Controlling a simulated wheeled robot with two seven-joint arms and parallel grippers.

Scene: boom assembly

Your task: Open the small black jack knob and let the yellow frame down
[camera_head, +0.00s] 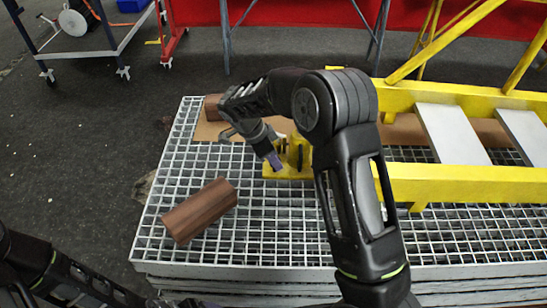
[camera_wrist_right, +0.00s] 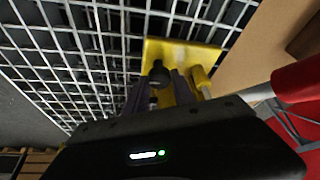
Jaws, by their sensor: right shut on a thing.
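The yellow frame (camera_head: 455,184) extends in from the right in the head view, with pale cross plates between its rails, above the metal grating. The yellow jack (camera_head: 284,172) stands on its flat base plate at the frame's left end. Its base also shows in the right wrist view (camera_wrist_right: 205,55). My right gripper (camera_head: 274,162) reaches down beside the jack, with its fingers shut on the small black knob (camera_wrist_right: 158,74). My right arm hides part of the jack and frame. Of my left arm, only dark links show at the lower left; its gripper is not visible.
A brown wooden block (camera_head: 201,210) lies on the left of the grating (camera_head: 160,236). Another brown block (camera_head: 213,107) lies at the back left by a tan board (camera_head: 207,131). A wheeled cart (camera_head: 85,47) stands beyond.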

